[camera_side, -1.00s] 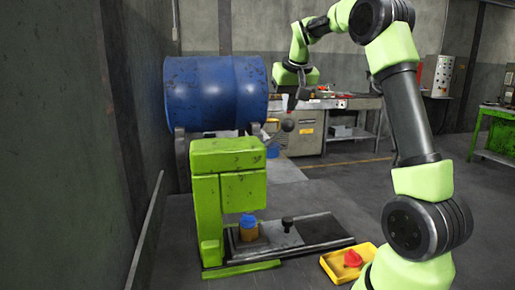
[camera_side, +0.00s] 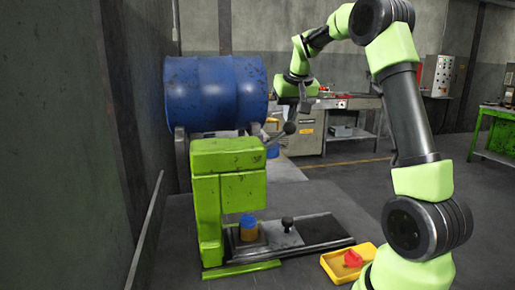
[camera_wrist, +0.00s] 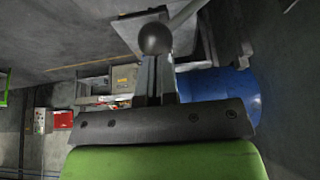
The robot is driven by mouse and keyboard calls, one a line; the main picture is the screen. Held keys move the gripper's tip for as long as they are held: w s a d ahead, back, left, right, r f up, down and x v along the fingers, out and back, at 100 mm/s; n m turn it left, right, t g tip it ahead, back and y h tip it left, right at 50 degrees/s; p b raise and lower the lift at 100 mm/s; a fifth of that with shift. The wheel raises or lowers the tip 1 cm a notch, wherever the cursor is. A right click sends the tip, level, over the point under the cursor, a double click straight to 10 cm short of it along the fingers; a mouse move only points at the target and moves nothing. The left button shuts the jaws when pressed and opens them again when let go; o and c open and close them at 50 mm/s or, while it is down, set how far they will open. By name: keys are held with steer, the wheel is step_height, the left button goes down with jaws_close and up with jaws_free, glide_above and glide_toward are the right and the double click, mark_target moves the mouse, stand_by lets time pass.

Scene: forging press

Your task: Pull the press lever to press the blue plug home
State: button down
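The green press (camera_side: 228,160) stands left of centre in the side view. Its lever rises to the right and ends in a dark ball knob (camera_side: 289,128). The blue plug (camera_side: 248,220) sits upright on a brownish part under the press head. My gripper (camera_side: 304,108) is just above and right of the knob, with its fingers close together and nothing visible between them. In the wrist view the knob (camera_wrist: 155,38) shows at the tips of the fingers (camera_wrist: 156,70); whether they touch is unclear. The lever rod runs up and right from it.
A blue drum (camera_side: 215,92) lies behind the press. A dark slide with a small black knob (camera_side: 287,223) extends right from the press base. A workbench (camera_side: 345,104) stands farther back.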

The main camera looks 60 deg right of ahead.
steer(key=shift+s+d+f, duration=0.25)
steer(key=shift+f, duration=0.4)
steer(key=shift+s+d+f, duration=0.15)
steer(key=shift+f, duration=0.2)
steer(key=shift+s+d+f, duration=0.15)
steer(key=shift+f, duration=0.2)
